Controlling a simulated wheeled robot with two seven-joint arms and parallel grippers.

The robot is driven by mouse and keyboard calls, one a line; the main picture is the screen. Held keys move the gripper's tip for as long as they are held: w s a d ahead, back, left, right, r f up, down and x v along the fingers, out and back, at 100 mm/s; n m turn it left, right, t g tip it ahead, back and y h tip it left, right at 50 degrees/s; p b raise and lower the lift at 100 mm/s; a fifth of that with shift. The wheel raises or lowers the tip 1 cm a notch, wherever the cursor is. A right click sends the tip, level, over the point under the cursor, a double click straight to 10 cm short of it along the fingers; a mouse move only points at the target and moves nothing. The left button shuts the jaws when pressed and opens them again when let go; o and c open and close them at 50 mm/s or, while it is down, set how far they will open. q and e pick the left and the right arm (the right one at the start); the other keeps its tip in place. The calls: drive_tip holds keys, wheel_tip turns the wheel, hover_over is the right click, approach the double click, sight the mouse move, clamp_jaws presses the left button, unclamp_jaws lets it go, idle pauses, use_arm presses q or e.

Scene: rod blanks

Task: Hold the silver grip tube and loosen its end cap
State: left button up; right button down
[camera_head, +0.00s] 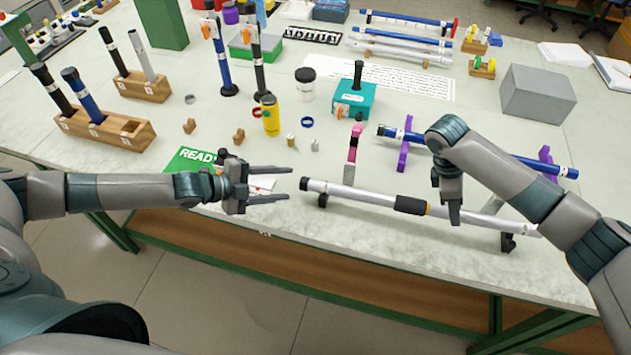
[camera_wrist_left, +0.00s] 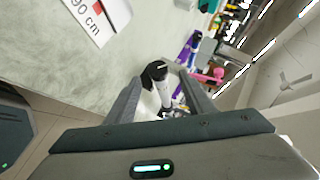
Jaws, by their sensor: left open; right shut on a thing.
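The silver grip tube (camera_head: 360,196) lies along the near table edge on dark supports, with a black grip sleeve (camera_head: 410,205) at its middle. Its black end cap (camera_head: 304,184) is at the left end. My left gripper (camera_head: 289,183) is open, its fingers pointing at the cap from the left. In the left wrist view, the cap (camera_wrist_left: 156,71) shows just ahead of and between the open fingers. I cannot tell whether they touch it. My right gripper (camera_head: 452,217) is shut on the tube right of the sleeve. Its fingers are partly hidden.
A blue tube (camera_head: 490,153) lies on purple stands behind the silver tube. A green READY card (camera_head: 195,160) lies behind my left gripper. A yellow bottle (camera_head: 270,116) and small parts stand farther back.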

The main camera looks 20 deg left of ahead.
sight(305, 184)
use_arm(q)
drive_tip(key=shift+x, duration=2.7)
drive_tip(key=c, duration=1.1)
